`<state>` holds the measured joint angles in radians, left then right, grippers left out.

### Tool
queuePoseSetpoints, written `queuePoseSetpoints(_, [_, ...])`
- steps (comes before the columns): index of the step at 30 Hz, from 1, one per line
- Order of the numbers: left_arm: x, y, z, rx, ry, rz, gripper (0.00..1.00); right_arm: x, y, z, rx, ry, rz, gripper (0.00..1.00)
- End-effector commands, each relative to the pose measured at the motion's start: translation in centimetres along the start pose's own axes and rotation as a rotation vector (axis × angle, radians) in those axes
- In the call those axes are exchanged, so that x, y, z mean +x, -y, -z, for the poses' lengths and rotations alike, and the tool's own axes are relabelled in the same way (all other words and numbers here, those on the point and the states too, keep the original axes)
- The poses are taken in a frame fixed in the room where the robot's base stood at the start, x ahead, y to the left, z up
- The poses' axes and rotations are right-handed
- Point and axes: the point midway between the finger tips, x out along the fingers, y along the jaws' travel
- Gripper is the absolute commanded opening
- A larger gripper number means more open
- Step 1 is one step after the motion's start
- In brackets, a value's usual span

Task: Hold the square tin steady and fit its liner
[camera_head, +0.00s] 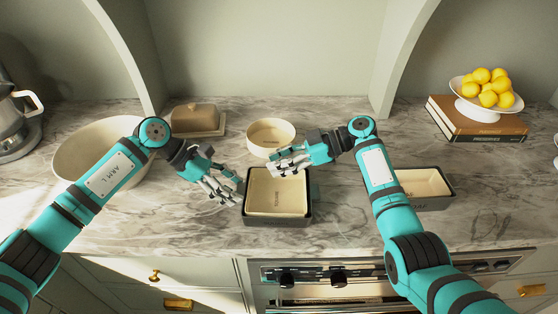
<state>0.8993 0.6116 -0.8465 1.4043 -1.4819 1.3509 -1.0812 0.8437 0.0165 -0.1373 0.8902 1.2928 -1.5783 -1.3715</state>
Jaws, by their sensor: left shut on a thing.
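The square tin (278,221) is dark outside and stands on the marble counter near its front edge. A cream square liner (277,192) with a small printed mark shows inside its dark rim; I cannot tell whether it sits fully down. My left gripper (235,189) is at the tin's left side, shut on its left edge. My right gripper (283,165) is over the tin's far edge, its fingers pointing left; I cannot tell whether it is open or touches the liner. The gripper hides part of the far rim.
A round cream tin (270,133) stands just behind, close to my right gripper. A rectangular loaf tin (432,203) is at the right, partly behind my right arm. A large bowl (75,150), butter dish (196,120) and books with a lemon bowl (470,122) stand farther out.

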Motion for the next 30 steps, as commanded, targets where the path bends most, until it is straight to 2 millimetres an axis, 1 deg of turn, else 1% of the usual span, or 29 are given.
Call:
queuePoseSetpoints(16, [0.0, 0.0, 0.0, 0.0, -0.001, 0.0, 0.21, -0.1, 0.0, 0.2, -0.001, 0.0, -0.001, 0.33])
queuePoseSetpoints(30, [0.0, 0.0, 0.0, 0.0, -0.001, 0.0, 0.21, -1.5, 0.1, 3.6, -0.002, 0.0, -0.001, 0.33])
